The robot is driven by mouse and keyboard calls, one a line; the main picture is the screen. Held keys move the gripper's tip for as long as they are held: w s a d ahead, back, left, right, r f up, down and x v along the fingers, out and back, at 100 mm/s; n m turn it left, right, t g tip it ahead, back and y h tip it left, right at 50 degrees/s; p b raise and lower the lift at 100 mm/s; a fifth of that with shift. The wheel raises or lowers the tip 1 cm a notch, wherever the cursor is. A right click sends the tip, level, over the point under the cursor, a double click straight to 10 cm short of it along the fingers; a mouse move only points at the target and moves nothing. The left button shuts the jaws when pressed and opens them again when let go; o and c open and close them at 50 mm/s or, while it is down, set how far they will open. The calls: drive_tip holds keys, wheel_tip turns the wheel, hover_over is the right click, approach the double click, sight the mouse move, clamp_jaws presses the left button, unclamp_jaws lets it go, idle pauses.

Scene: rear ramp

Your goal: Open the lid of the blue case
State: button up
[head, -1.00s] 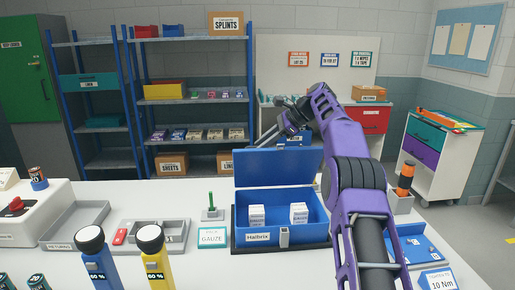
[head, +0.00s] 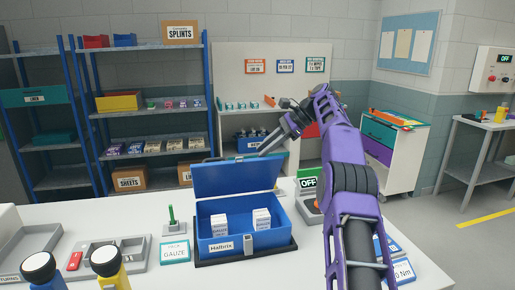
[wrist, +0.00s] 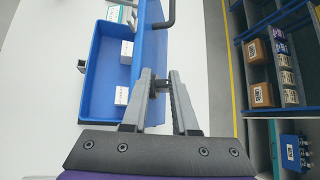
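The blue case (head: 222,241) labelled Haltrix stands on the white table in the head view, with white boxes inside. Its lid (head: 235,178) is raised, about upright at the back edge. In the wrist view the case (wrist: 104,90) is at left, and the lid shows as a narrow blue strip (wrist: 146,40) with a black handle (wrist: 171,14). My gripper (wrist: 160,76) is at the lid's outer side, its fingers slightly apart. A small dark piece shows between them; I cannot tell what it is. In the head view my gripper (head: 264,152) is behind the lid's upper right.
A grey tray (head: 133,246), a GAUZE card (head: 175,252) and a green-topped post (head: 172,222) stand left of the case. An OFF sign (head: 308,183) is at its right, partly behind my arm. Shelves (head: 150,105) and a white cart (head: 392,145) stand beyond the table.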

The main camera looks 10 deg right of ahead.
sight(236, 171)
drive_tip(key=shift+a, duration=0.25)
drive_tip(key=c, duration=0.4)
drive_tip(key=a+h+b, duration=0.1)
drive_tip(key=a, duration=0.1)
drive_tip(key=a+h+b, duration=0.1)
drive_tip(key=a, duration=0.1)
drive_tip(key=a+m+h+b, duration=0.1)
drive_tip(key=a, duration=0.1)
drive_tip(key=shift+w+a+f+t, duration=0.15)
drive_tip(key=shift+w+t, duration=0.1)
drive_tip(key=shift+t, duration=0.15)
clamp_jaws()
drive_tip(key=a+h+b, duration=0.1)
drive_tip(key=s+a+t+h+b, duration=0.1)
drive_tip(key=a+r, duration=0.1)
drive_tip(key=shift+s+a+h+b, duration=0.15)
drive_tip(key=shift+a+h+b, duration=0.15)
drive_tip(key=shift+h+b, duration=0.1)
drive_tip(key=s+a+r+t+h+b, duration=0.3)
drive_tip(key=s+a+r+t+b, duration=0.2)
drive_tip(key=s, duration=0.2)
drive_tip(key=x, duration=1)
drive_tip(key=shift+s+d+f+b, duration=0.1)
drive_tip(key=shift+d+b, duration=0.25)
drive_tip(key=shift+d, duration=0.05)
